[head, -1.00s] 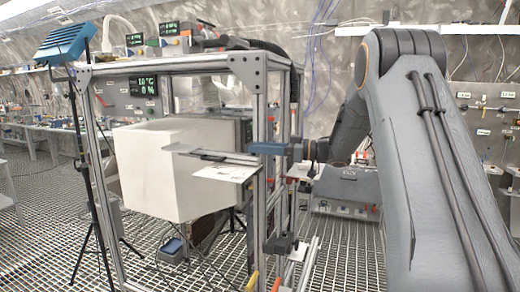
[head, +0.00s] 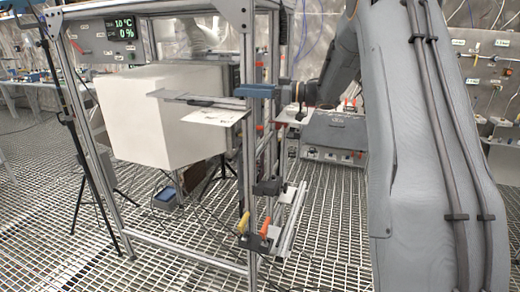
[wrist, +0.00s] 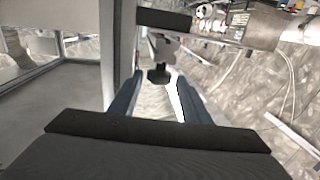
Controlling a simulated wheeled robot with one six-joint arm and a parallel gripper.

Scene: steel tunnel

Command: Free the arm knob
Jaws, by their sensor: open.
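In the wrist view, a dark knob (wrist: 160,75) with a rounded, lobed head hangs on a light bracket (wrist: 165,50). My gripper (wrist: 161,84) is open, with its blue-grey fingers to the left and right of the knob in the picture. I see no contact, and the depth between knob and fingertips is hard to judge. In the head view my gripper (head: 250,91) reaches leftward to the frame's front upright post. A flat metal arm (head: 190,98) extends left from there, beside a white plate (head: 213,117). I cannot pick out the knob in the head view.
The aluminium frame (head: 247,170) stands around a large white box (head: 160,115). Orange and yellow handles (head: 265,227) sit on the lower rail. A tripod leg (head: 75,150) stands at the left. The grating floor (head: 330,235) is clear at lower middle.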

